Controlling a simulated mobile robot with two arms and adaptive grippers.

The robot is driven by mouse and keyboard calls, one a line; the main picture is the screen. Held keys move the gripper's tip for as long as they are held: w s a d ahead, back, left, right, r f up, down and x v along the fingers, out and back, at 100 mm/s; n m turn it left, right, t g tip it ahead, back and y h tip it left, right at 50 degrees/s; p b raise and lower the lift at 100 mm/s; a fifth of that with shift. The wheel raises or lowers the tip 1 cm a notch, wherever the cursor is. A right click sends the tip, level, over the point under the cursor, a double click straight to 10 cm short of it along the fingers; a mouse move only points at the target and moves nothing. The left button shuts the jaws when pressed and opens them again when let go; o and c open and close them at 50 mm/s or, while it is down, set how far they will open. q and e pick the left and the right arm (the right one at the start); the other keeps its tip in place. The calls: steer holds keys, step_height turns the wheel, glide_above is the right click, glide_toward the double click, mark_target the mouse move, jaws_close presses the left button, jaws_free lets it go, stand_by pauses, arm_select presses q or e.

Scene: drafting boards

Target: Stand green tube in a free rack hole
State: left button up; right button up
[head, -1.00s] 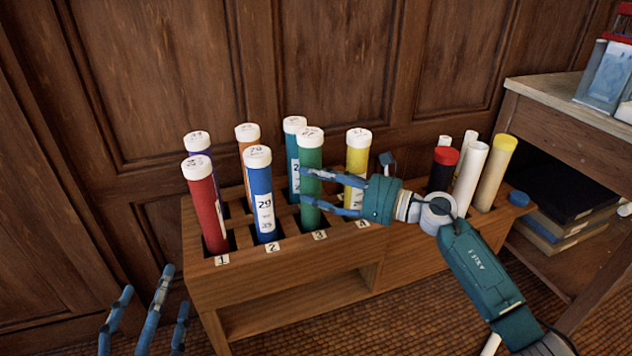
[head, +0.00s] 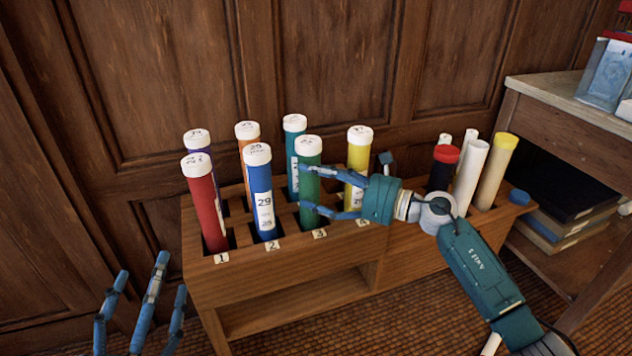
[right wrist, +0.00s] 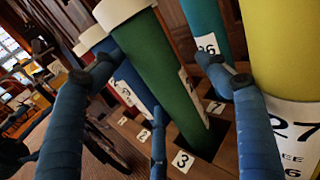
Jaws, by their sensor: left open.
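The green tube (head: 309,185), with a white cap, stands nearly upright in the front-row rack hole marked 3. It also shows in the right wrist view (right wrist: 165,80), its lower end in the dark square hole. My right gripper (head: 305,187) is around the tube from the right, its fingers spread. In the right wrist view its fingers (right wrist: 160,85) stand apart on either side of the tube. The wooden rack (head: 290,275) has numbered holes along its front. My left gripper (head: 145,280) is open and empty at the lower left, in front of the rack.
Red (head: 205,210), blue (head: 260,195), teal (head: 293,160) and yellow (head: 357,165) tubes stand close around the green one. Purple and orange tubes stand behind. Black, white and cream tubes (head: 492,178) fill the right end. A wooden side table (head: 560,110) stands at the right.

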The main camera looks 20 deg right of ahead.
steer(key=shift+f, duration=0.15)
steer(key=shift+s+d, duration=0.2)
steer(key=shift+d, duration=0.05)
steer(key=v, duration=1.1)
steer(key=shift+d, duration=0.15)
steer(key=shift+s, duration=0.1)
